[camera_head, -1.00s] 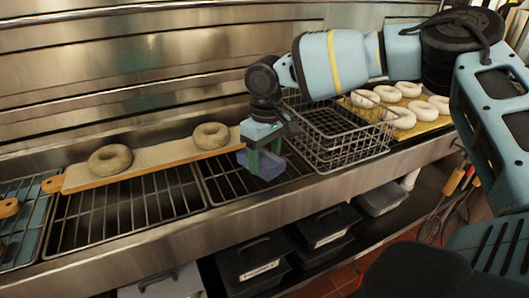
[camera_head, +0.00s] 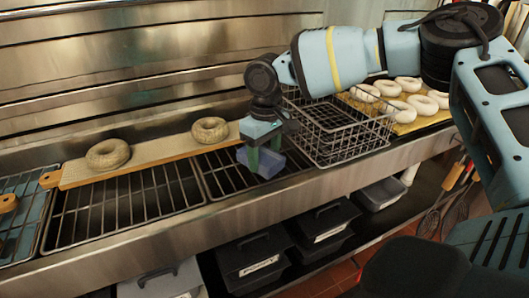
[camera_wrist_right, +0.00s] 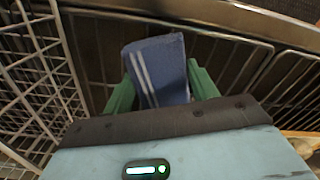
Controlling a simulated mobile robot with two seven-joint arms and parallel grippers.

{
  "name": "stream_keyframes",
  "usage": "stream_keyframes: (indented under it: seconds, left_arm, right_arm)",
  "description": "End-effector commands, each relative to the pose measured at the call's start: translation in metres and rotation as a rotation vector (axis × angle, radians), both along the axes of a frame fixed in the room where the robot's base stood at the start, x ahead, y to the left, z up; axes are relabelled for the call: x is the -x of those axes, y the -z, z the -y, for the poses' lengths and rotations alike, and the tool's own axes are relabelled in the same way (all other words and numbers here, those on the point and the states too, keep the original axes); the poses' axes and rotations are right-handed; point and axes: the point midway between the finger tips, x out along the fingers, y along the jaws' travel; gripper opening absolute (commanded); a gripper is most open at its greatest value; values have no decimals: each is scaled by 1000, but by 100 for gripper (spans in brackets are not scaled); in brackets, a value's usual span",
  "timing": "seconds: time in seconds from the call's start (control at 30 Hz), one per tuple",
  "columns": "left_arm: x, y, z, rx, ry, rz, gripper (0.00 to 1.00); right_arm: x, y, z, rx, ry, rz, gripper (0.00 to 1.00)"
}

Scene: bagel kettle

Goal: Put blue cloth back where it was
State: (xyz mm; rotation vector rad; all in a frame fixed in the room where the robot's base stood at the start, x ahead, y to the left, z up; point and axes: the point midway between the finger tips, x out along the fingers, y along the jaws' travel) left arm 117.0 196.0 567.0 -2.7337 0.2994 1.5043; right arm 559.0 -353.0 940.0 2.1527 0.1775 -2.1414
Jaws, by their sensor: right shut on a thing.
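The blue cloth (camera_head: 266,163) is a folded pad with pale stripes. In the head view it is low over the dark wire rack, just left of the wire basket. My right gripper (camera_head: 263,158) points down and is shut on it. In the right wrist view the cloth (camera_wrist_right: 158,68) sits between the two green fingers of the gripper (camera_wrist_right: 162,92), with the rack behind it. I cannot tell whether the cloth touches the rack. My left gripper is not in view.
The wire basket (camera_head: 345,140) stands close on the right. A wooden board (camera_head: 150,166) with two bagels lies to the left. Several bagels lie on a tray (camera_head: 432,120) beyond the basket. Bare wire rack (camera_head: 125,208) lies to the left, and the steel counter edge (camera_head: 180,228) runs in front.

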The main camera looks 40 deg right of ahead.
Motion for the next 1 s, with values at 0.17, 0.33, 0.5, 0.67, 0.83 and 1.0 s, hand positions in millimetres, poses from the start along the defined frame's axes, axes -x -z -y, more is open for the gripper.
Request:
stream_keyframes:
  seconds: [0.17, 0.33, 0.5, 0.67, 0.83, 1.0]
  left_arm:
    - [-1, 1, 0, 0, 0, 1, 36]
    - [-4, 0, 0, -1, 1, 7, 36]
    - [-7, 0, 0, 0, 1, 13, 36]
    - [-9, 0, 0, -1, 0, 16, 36]
    - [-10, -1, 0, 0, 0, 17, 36]
    - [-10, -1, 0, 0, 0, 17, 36]
  right_arm:
    - [0, 1, 0, 0, 0, 1, 70]
    - [0, 1, 0, 0, 0, 0, 84]
    - [0, 1, 0, 0, 0, 0, 84]
    - [0, -4, 0, 0, 1, 2, 84]
    - [-1, -31, 0, 0, 1, 5, 84]
    - [0, -57, 1, 1, 0, 3, 84]
